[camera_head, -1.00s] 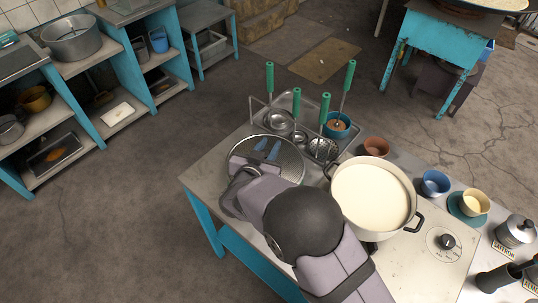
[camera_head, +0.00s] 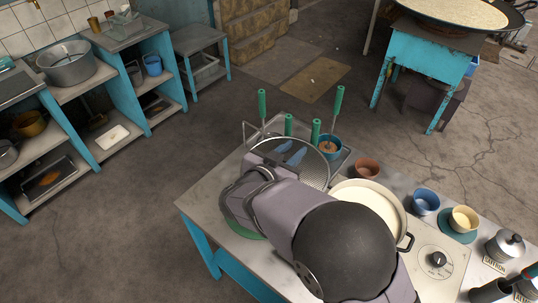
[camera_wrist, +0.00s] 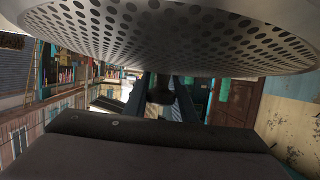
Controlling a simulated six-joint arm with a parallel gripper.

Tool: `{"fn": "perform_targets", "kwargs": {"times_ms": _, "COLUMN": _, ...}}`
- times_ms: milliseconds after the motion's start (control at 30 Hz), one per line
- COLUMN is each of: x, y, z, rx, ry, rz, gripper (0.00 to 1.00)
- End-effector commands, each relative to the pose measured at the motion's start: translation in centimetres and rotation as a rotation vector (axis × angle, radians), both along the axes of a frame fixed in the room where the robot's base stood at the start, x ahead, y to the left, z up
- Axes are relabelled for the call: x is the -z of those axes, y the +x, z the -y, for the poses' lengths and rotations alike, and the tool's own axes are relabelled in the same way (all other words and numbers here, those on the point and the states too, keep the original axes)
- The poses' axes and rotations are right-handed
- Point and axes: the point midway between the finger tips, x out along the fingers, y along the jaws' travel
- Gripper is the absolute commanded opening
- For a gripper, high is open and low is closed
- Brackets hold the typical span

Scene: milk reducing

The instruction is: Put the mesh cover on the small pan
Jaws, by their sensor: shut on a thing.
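The mesh cover (camera_head: 314,172) is a round, fine-holed disc with a metal rim. My gripper (camera_head: 291,153) is shut on it, its blue fingers showing against the disc, and the cover is off the table. In the wrist view the perforated cover (camera_wrist: 180,35) spans the top, with the gripper fingers (camera_wrist: 162,95) beneath it. I cannot tell the exact height of the cover above the table.
Behind the cover, a metal tray (camera_head: 345,158) holds green-handled ladles (camera_head: 338,100). A green round piece (camera_head: 251,236) shows under my arm.

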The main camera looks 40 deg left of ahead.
Motion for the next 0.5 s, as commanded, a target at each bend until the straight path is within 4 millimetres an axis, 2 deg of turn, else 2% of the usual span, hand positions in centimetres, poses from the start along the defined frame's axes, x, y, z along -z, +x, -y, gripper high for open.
{"fn": "perform_targets", "kwargs": {"times_ms": 33, "x": -1.8, "y": 0.4, "z": 1.4, "rx": 0.037, "ry": 0.003, "rz": -0.002, "gripper": 0.0}}
{"fn": "perform_targets", "kwargs": {"times_ms": 133, "x": -3.8, "y": 0.9, "z": 4.3, "rx": 0.111, "ry": 0.004, "rz": -0.011, "gripper": 0.0}}
{"fn": "perform_targets", "kwargs": {"times_ms": 300, "x": -4.0, "y": 2.4, "z": 10.4, "rx": 0.237, "ry": -0.004, "rz": -0.019, "gripper": 0.0}}
{"fn": "perform_targets", "kwargs": {"times_ms": 500, "x": -4.9, "y": 3.2, "z": 17.5, "rx": 0.383, "ry": -0.009, "rz": -0.022, "gripper": 0.0}}
